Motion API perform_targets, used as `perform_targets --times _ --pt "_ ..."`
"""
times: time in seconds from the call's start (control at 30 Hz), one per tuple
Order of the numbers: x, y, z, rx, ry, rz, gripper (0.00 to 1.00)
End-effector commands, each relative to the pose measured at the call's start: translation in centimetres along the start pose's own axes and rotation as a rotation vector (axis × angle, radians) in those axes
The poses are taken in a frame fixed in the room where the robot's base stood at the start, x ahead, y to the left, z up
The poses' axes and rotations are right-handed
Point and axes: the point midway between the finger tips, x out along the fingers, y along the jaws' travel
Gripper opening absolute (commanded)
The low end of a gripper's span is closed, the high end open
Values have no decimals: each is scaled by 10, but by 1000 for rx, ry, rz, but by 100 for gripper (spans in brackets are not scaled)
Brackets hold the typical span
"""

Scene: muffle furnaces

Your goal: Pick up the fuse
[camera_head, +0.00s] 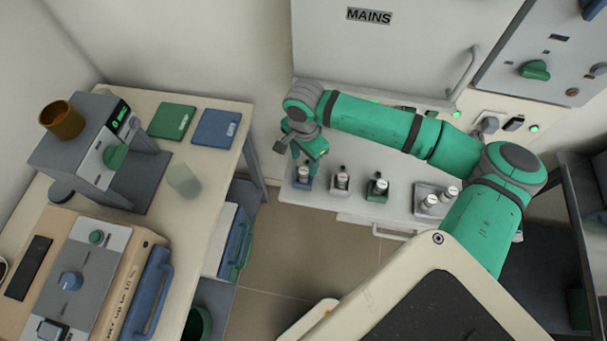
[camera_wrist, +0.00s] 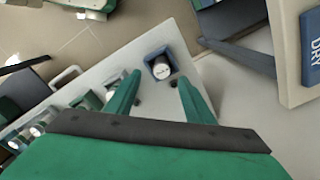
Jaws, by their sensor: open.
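A pale fuse with a dark top (camera_head: 304,173) stands in a blue holder (camera_head: 301,186) at the left end of the white shelf. In the wrist view the fuse (camera_wrist: 161,68) sits in the blue holder (camera_wrist: 151,54), just beyond my fingertips. My gripper (camera_wrist: 159,78) is open, one green finger to each side of the line to this fuse. In the head view my gripper (camera_head: 306,157) is over the blue holder and hides part of it. Similar fuses stand in a grey holder (camera_head: 341,191) and a green holder (camera_head: 378,199). The frames do not show which fuse is meant.
The MAINS cabinet (camera_head: 380,45) rises behind. A bench (camera_head: 208,190) with a grey device (camera_head: 95,150) and furnace panel stands left, across a floor gap (camera_head: 275,260).

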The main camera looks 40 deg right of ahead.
Motion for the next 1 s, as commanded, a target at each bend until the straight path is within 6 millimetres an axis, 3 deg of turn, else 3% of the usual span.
perform_targets --times 0.27,0.6,0.9,1.0 --pt "19 -1 1 2 -4 -1 48" --pt "58 -3 0 1 -3 -1 48" --pt "61 -3 -1 0 -1 -2 48" --pt "61 -3 -1 0 -1 -2 24"
